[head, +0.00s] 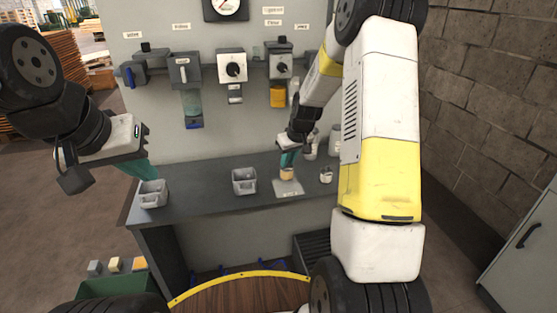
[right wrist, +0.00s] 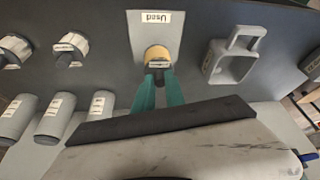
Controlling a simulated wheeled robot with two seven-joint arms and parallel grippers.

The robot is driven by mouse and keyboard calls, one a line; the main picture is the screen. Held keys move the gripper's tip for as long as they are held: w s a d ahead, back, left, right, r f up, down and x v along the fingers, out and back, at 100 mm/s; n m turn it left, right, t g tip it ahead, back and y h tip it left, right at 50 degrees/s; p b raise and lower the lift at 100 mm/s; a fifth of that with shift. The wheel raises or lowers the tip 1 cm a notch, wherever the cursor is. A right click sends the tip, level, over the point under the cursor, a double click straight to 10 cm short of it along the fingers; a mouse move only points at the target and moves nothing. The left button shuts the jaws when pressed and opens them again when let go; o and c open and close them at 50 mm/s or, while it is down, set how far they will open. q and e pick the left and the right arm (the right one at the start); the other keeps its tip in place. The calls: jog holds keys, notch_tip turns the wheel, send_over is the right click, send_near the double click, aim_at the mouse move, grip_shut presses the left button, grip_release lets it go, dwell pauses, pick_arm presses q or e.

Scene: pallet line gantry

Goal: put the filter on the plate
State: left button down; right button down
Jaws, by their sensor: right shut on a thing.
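The tan filter (head: 287,174) is between the teal fingertips of my right gripper (head: 288,161), which is shut on it. The flat grey plate (head: 289,189) lies on the counter under the filter. In the right wrist view the filter (right wrist: 157,53) sits over the plate (right wrist: 147,24), which bears a "Used" label, and the gripper's fingers (right wrist: 157,82) reach its near side. I cannot tell whether the filter touches the plate. My left gripper (head: 140,168) hangs empty near the counter's left end; its finger gap does not show clearly.
A grey bin (head: 244,183) stands left of the plate, another bin (head: 152,195) near the counter's left end. A small cup (head: 326,176) stands right of the plate, with pale bottles (head: 336,138) behind. Dispensers (head: 233,68) hang on the wall panel. The counter (head: 205,194) is clear between the bins.

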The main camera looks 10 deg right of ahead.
aim_at(288, 168)
jog(key=shift+f, duration=1.75)
jog(key=c, duration=1.4)
grip_release()
jog(key=shift+f, duration=0.1)
jog(key=s+a+v, duration=0.1)
jog(key=v, duration=1)
jog(key=s+a+f+v, duration=0.1)
jog(key=s+a+v, duration=0.1)
jog(key=v, duration=0.9)
jog(key=s+a+r+m, duration=0.1)
jog(key=s+r, duration=0.1)
jog(key=s, duration=0.5)
jog(key=s+a+r+m+t, duration=0.1)
jog(key=s+a+r, duration=0.1)
jog(key=s, duration=0.5)
jog(key=s+a+r, duration=0.1)
jog(key=s+r, duration=0.2)
jog(key=s, duration=0.4)
jog(key=shift+s+a+r+m+t+y, duration=0.25)
jog(key=shift+a+r+m+t+y, duration=0.05)
jog(key=shift+r+m+t+y, duration=0.1)
